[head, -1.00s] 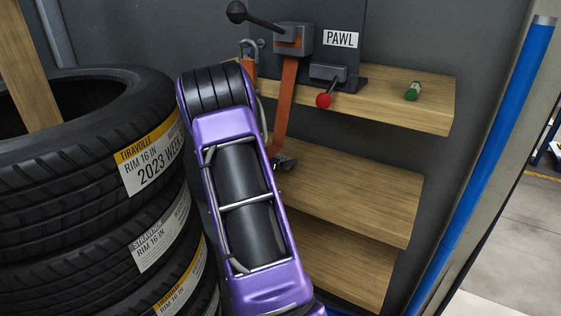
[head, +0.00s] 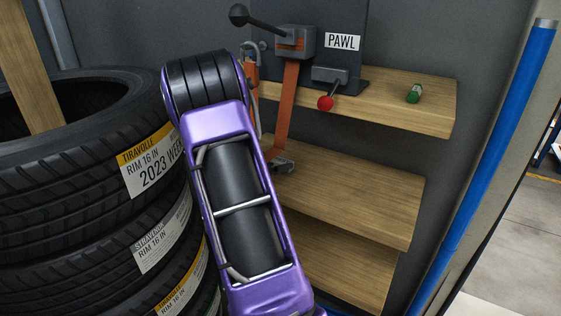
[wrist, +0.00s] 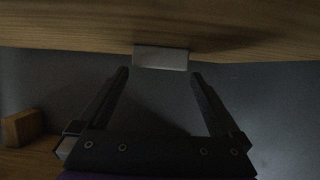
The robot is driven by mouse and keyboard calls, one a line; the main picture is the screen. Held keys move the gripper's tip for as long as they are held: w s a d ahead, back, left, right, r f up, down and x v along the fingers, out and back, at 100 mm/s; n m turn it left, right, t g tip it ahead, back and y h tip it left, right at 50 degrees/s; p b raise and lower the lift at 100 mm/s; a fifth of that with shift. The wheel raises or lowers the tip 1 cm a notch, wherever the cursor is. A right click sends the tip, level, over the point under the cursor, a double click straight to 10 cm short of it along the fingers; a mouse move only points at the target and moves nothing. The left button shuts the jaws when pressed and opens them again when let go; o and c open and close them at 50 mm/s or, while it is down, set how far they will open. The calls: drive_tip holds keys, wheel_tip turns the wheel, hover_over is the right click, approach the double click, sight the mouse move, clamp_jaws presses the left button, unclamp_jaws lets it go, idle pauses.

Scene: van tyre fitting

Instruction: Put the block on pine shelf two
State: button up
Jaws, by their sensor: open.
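In the dim wrist view a small wood-coloured block (wrist: 22,128) sits at the lower left on a wooden surface (wrist: 35,158). My gripper (wrist: 160,73) is open with nothing between its fingers; the block lies outside them, to the left. A pale grey box-like piece (wrist: 161,59) shows beyond the fingertips at the edge of a wooden board above; I cannot tell what it is. In the head view my purple arm hides most of my gripper. The pine shelves are a top board (head: 385,101), a middle board (head: 350,196) and a lower board (head: 350,265). I see no block there.
The top shelf carries a panel marked PAWL (head: 342,41), a red-knobbed lever (head: 325,102) and a small green cylinder (head: 414,93). An orange strap (head: 287,110) hangs before the shelves. Stacked tyres (head: 80,150) stand left; a blue post (head: 495,165) stands right.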

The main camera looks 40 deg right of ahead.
drive_tip(key=v, duration=0.7)
drive_tip(key=shift+a, duration=0.25)
drive_tip(key=shift+r, duration=0.15)
